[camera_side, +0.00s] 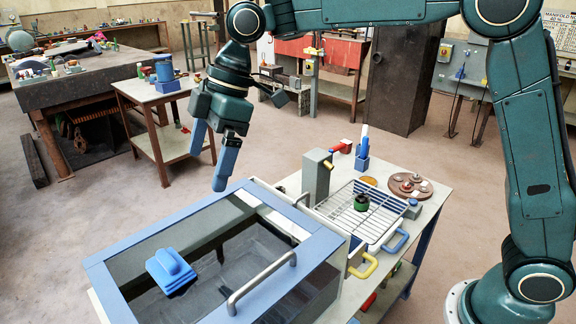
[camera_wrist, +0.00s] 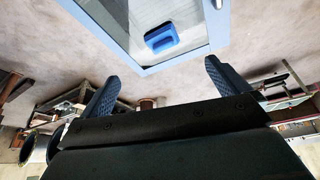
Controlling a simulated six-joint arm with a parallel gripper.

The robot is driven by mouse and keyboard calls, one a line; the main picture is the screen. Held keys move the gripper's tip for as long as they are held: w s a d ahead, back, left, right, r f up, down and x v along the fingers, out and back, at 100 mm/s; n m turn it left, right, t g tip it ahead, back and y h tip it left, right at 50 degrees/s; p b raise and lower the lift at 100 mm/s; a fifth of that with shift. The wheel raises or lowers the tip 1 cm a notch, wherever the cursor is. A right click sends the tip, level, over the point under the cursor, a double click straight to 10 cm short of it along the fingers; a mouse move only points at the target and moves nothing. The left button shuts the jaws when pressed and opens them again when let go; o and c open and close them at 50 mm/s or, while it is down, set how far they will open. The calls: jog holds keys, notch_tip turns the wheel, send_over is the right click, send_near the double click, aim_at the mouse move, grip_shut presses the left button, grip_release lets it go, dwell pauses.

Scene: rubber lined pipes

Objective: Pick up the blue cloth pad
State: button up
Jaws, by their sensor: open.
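The blue pad (camera_side: 171,271) lies on the dark glass lid (camera_side: 225,240) of a blue-framed box, toward its left front part in the side view. It has a raised grip-like ridge on top. In the wrist view the pad (camera_wrist: 162,39) shows at the top middle, beyond my fingers. My gripper (camera_side: 208,160) hangs above and behind the box's back edge, pointing down, its two blue fingers apart and empty. In the wrist view my gripper (camera_wrist: 160,82) has its fingers wide apart, with only floor between them. The pad is clear of the gripper.
A metal handle (camera_side: 262,282) stands up on the box's right side. Right of the box, a bench holds a wire rack (camera_side: 365,212) with a green-black item, a grey post (camera_side: 317,176) and a blue holder (camera_side: 362,160). A side table (camera_side: 160,95) stands behind left.

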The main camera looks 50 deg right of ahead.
jog(key=w+a+f+n+g, duration=0.1)
jog(key=w+a+f+n, duration=0.2)
jog(key=a+f, duration=0.25)
send_near(166, 256)
jog(key=shift+x, duration=2.55)
jog(key=shift+a, duration=0.15)
jog(key=shift+x, duration=2.5)
jog(key=shift+s, duration=0.1)
jog(key=c, duration=1)
